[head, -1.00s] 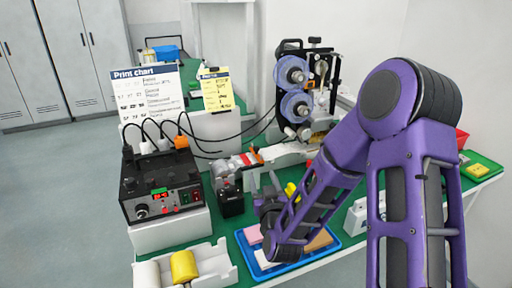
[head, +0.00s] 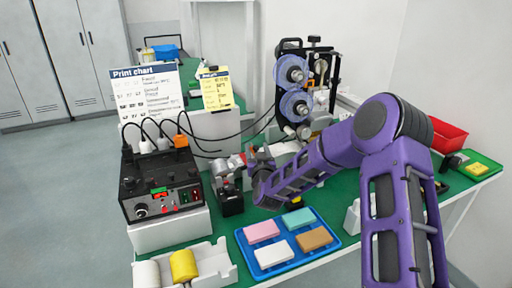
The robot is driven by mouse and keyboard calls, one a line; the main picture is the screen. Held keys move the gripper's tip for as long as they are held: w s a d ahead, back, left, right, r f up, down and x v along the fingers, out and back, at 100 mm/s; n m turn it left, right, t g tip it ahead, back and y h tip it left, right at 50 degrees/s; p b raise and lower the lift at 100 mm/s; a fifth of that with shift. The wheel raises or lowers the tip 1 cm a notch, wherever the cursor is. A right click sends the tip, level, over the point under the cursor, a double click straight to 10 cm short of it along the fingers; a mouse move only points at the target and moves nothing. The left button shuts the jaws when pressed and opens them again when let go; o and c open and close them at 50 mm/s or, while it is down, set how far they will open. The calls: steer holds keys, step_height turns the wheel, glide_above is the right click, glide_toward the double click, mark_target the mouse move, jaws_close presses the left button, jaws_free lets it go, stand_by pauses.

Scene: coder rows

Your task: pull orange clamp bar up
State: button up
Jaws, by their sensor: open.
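My gripper (head: 258,160) is beside the small metal and red unit (head: 230,164) at the near end of the white machine bed, left of the picture's middle. It is open, though its fingers are small and dark here. The orange clamp bar does not show clearly now; my gripper and wrist cover the spot where an orange piece showed earlier. I cannot tell whether the fingers are around the bar or touching it. The coder with two blue reels (head: 296,105) stands behind my arm.
A black control box (head: 163,196) with cables stands left on a white block. A blue tray (head: 329,243) with several coloured blocks lies in front. A white holder with rolls (head: 215,263) is at front left. A red bin (head: 448,137) is at right.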

steer(key=shift+w+a, duration=0.15)
steer(key=shift+w, duration=0.75)
jaws_close()
stand_by(0.9)
